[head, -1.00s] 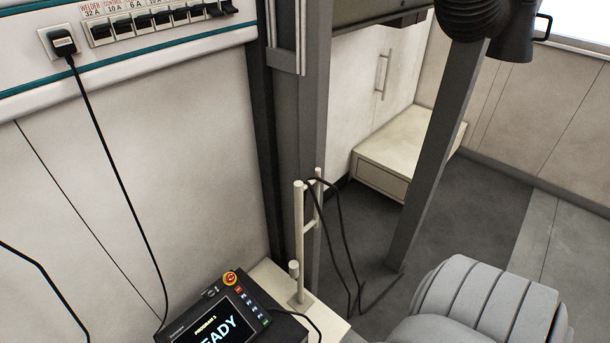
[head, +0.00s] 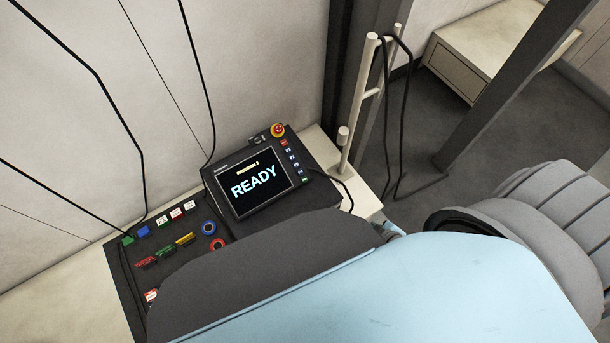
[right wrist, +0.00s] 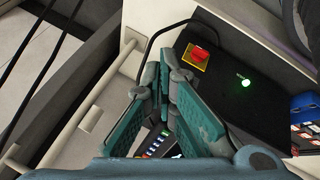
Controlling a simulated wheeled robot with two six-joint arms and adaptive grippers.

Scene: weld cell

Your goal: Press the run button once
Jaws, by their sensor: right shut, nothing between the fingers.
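The black control pendant (head: 262,178) lies on the bench in the head view, its screen showing READY. A column of small buttons (head: 292,160) runs down its right edge, with a green button (head: 305,179) at the near end. Their labels are too small to read. In the right wrist view, my right gripper (right wrist: 166,66) is shut and empty, its teal fingers meeting at the tips. Part of the pendant's button row (right wrist: 158,143) shows between and below the fingers, apart from the tips. In the head view my arm hides the gripper. My left gripper is not in view.
A red emergency stop (head: 278,130) sits at the pendant's top corner. Coloured parts (head: 165,250) lie on a black mat to its left. A cream post with cables (head: 357,105) stands to its right. The right wrist view shows a black box with a red-and-yellow switch (right wrist: 196,57) and green light (right wrist: 243,82).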

